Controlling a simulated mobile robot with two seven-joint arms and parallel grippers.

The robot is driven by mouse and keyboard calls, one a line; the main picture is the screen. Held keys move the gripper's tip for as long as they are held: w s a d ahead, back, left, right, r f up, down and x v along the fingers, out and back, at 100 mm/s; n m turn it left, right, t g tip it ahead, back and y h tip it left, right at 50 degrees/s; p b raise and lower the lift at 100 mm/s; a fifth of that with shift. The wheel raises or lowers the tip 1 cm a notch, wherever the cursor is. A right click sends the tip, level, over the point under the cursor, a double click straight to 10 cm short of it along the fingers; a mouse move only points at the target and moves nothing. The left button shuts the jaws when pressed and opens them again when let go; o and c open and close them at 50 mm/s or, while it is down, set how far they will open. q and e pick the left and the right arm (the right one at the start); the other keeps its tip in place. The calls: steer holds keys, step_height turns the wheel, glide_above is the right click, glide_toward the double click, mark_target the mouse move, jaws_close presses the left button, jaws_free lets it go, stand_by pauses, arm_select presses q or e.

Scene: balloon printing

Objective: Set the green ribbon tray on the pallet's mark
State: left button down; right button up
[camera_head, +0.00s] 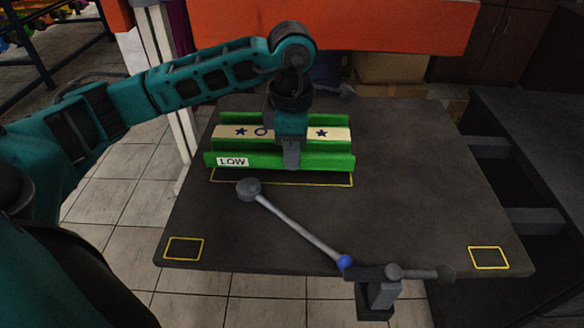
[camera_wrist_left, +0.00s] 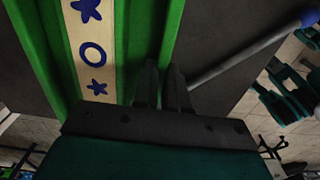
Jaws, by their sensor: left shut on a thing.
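The green ribbon tray (camera_head: 325,161) bears a LOW label and a cream ribbon (camera_head: 225,132) with dark blue stars and a ring. My left gripper (camera_head: 291,160) comes down from above and is shut on the tray's near wall, which also shows between its fingers (camera_wrist_left: 163,85) in the left wrist view. The tray is over the far part of the dark pallet (camera_head: 420,200). A large yellow-outlined mark (camera_head: 290,185) shows below its near edge; the tray hides the rest of it. I cannot tell whether the tray touches the pallet. My right gripper is not in view.
A grey rod (camera_head: 300,230) with a round grey end and a blue joint (camera_head: 344,262) reaches across the pallet from its front edge, close to the tray. Small yellow marks lie at the front left (camera_head: 184,248) and front right (camera_head: 489,257). The pallet's right side is clear.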

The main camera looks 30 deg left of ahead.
arm_select(q)
step_height(320, 180, down, 4)
steer(key=shift+r, duration=0.1)
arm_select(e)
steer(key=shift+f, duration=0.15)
arm_select(q)
steer(key=shift+b, duration=0.35)
steer(key=c, duration=1.2)
jaws_free()
steer(key=shift+o, duration=0.2)
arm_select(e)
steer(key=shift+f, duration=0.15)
arm_select(q)
steer(key=shift+r, duration=0.15)
step_height(320, 180, up, 12)
steer(key=shift+f+p, duration=0.15)
steer(key=shift+p, duration=0.75)
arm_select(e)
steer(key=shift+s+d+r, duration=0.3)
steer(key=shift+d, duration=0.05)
